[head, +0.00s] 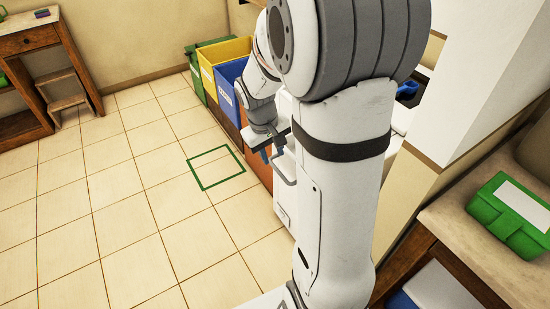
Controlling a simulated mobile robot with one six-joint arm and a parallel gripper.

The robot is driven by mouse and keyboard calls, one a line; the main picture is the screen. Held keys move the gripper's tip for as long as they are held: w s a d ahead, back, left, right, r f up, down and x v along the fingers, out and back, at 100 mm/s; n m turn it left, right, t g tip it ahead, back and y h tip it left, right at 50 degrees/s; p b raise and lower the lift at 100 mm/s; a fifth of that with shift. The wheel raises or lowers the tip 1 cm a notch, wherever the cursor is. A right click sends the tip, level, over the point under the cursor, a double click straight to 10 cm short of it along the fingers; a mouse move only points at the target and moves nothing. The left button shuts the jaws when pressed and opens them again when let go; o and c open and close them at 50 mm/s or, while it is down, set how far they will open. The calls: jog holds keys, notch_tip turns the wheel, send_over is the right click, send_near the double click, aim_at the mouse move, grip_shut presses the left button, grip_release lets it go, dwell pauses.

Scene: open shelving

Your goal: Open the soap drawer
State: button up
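A white front with a grey bar handle (284,174) shows in the head view, just left of my upright arm; most of it is hidden behind the arm. I cannot tell from this view whether it is the soap drawer. My gripper (272,151) points down in front of this white unit, close to the upper end of the handle. Its dark fingers are small and partly covered by my arm. I cannot tell whether they touch the handle or how far apart they are.
Green, yellow and blue bins (229,72) stand behind my gripper. A green square outline (215,149) marks the tiled floor, which is clear to the left. A wooden table (28,40) stands at far left.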

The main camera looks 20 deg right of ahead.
jog(key=shift+a+r, duration=0.15)
jog(key=shift+r, duration=0.6)
jog(key=shift+a+r, duration=0.15)
jog(key=shift+r, duration=0.55)
jog(key=s+a+r+t+y+p, duration=0.1)
jog(key=s+a+r+p, duration=0.1)
jog(key=s+a+r, duration=0.2)
jog(key=s+a+r+m+t+y+p, duration=0.1)
jog(key=s+a+r+p, duration=0.2)
jog(key=s+r, duration=0.4)
jog(key=s+a, duration=0.1)
jog(key=s, duration=0.2)
jog(key=shift+s+a+r+p, duration=0.25)
jog(key=shift+s+r+p, duration=0.05)
jog(key=shift+p, duration=0.05)
